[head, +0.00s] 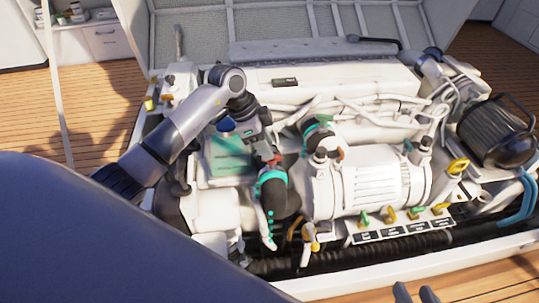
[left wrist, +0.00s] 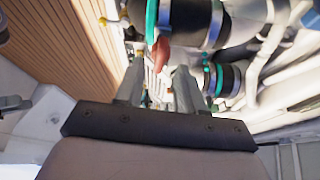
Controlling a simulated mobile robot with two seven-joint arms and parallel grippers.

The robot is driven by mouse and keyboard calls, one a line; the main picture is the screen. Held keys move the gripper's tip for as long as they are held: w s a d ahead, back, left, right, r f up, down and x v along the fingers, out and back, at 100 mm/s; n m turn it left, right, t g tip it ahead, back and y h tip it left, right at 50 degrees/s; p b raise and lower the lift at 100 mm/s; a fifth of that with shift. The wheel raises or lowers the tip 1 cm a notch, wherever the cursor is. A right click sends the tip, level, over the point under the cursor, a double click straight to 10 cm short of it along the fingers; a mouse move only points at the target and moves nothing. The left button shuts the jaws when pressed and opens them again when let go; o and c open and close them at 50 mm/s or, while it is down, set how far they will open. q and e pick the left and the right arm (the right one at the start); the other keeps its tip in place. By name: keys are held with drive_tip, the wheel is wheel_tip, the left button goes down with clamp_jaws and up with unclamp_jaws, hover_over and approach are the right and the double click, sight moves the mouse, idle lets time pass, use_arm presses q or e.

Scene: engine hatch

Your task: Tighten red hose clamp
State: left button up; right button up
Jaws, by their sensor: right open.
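The red hose clamp handle (head: 274,159) sits at the top of a dark hose (head: 274,192) with teal bands, left of the white ribbed motor. In the left wrist view the red handle (left wrist: 161,53) hangs beside a teal band, just beyond my fingertips and roughly between them. My left gripper (head: 264,148) comes down over the engine close to this handle. Its two fingers (left wrist: 158,80) stand apart with a gap, and contact with the handle cannot be made out. My right gripper (head: 415,293) is open at the bottom edge, with only its dark fingertips showing.
The white ribbed motor (head: 377,183) and a second teal-banded hose fitting (head: 318,130) are right of the handle. Yellow and green valve handles (head: 400,215) line the front. A black ribbed hose (head: 390,247) runs along the near side. The hatch lid (head: 350,18) stands raised behind.

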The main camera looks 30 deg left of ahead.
sight(272, 161)
use_arm(q)
drive_tip(key=shift+b+x, duration=0.35)
drive_tip(key=shift+x, duration=1.05)
use_arm(e)
drive_tip(key=shift+w+a+f, duration=0.1)
drive_tip(key=shift+w+a, duration=0.05)
drive_tip(key=shift+a, duration=0.3)
use_arm(q)
clamp_jaws()
